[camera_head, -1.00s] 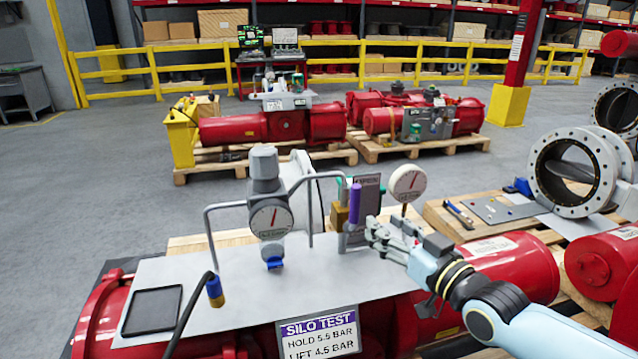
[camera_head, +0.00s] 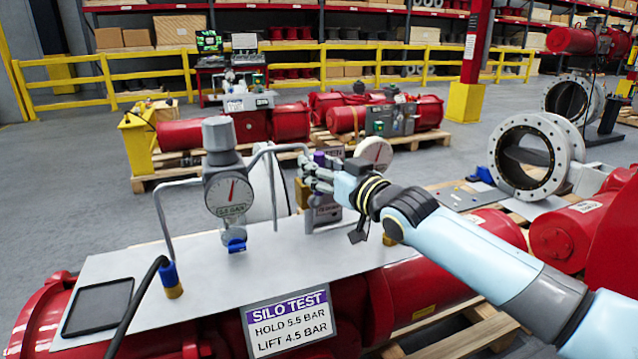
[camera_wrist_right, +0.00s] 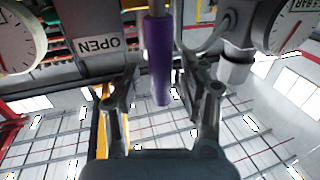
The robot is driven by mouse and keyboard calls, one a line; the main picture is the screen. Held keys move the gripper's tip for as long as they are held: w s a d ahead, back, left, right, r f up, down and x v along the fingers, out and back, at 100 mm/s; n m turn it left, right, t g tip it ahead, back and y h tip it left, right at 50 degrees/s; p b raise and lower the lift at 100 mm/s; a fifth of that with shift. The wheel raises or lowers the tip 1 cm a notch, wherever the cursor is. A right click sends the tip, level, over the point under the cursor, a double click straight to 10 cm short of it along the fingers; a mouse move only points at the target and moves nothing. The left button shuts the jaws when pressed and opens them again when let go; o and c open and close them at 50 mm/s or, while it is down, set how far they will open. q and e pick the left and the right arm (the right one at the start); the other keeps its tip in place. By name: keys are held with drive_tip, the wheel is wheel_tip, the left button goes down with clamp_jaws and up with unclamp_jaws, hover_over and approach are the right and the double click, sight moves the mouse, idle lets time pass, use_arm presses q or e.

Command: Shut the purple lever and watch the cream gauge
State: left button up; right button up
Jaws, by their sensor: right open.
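The purple lever (camera_wrist_right: 158,60) hangs between the two open fingers of my right gripper (camera_wrist_right: 162,100) in the wrist view, with gaps on both sides. That view looks upside down, and an inverted OPEN plate (camera_wrist_right: 97,45) shows beside the lever. In the head view my right gripper (camera_head: 314,172) is at the lever and hides most of it; only a bit of purple (camera_head: 320,157) shows. The cream gauge (camera_head: 374,153) stands just right of and behind the gripper, its dial seen obliquely and its reading unclear. My left gripper is out of view.
A grey gauge (camera_head: 230,194) with a bent pipe stands left of the lever on the grey plate (camera_head: 200,270). A SILO TEST sign (camera_head: 290,322) is at the front.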

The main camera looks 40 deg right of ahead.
drive_tip(key=shift+w, duration=0.15)
clamp_jaws()
drive_tip(key=shift+a, duration=0.1)
drive_tip(key=shift+w+f, duration=0.1)
drive_tip(key=shift+f, duration=0.05)
idle(0.6)
